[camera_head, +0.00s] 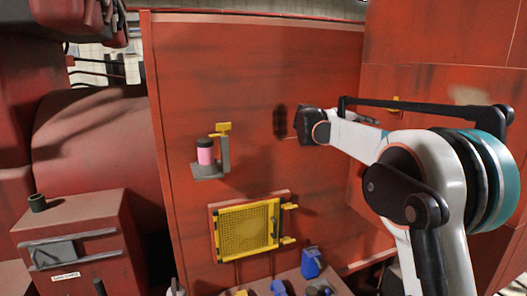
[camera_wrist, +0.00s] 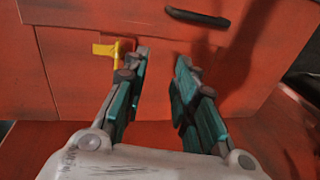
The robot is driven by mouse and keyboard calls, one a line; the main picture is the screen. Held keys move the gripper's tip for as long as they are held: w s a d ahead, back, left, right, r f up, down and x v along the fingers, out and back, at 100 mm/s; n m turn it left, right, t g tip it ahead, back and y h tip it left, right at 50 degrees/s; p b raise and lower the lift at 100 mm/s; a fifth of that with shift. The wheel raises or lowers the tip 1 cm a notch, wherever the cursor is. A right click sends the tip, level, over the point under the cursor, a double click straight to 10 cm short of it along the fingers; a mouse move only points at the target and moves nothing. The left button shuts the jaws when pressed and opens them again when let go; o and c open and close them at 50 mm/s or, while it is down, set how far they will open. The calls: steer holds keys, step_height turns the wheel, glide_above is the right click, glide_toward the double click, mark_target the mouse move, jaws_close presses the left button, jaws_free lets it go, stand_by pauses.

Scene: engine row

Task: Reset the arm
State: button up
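My arm reaches in from the right in the head view, and its end, my gripper (camera_head: 312,126), is in front of the red wall panel (camera_head: 240,80). In the wrist view my gripper (camera_wrist: 160,75) has its two teal and grey fingers apart, with a clear gap and nothing between them. A red surface lies beyond the fingertips. A yellow latch (camera_wrist: 108,50) shows just left of the left finger; I cannot tell whether they touch.
A pink and black cylinder (camera_head: 205,152) stands on a grey bracket on the panel. Below it is a yellow mesh-fronted box (camera_head: 247,230). Blue items (camera_head: 311,262) lie at the bottom. A red cabinet (camera_head: 75,235) with a dark cup (camera_head: 37,203) stands left. A dark handle (camera_wrist: 197,17) shows in the wrist view.

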steer(key=s+a+f+m+y+b, duration=0.1)
steer(key=s+a+f+y+b, duration=0.25)
steer(key=s+f+b, duration=0.75)
steer(key=s+a+f+m+y+b, duration=0.15)
steer(key=s+f+y+b, duration=0.35)
steer(key=s+f, duration=1.15)
steer(key=s+a+f+y+b, duration=0.3)
steer(key=s+a+f+b, duration=0.2)
steer(key=s+f, duration=0.5)
steer(key=s+a+f+m+t+y+b, duration=0.1)
steer(key=s+a+f+y+b, duration=0.2)
steer(key=s+a+f+b, duration=0.3)
steer(key=s+f+b, duration=0.1)
steer(key=s+f, duration=0.4)
steer(key=f, duration=0.3)
steer(key=shift+f, duration=0.4)
steer(key=shift+m, duration=0.25)
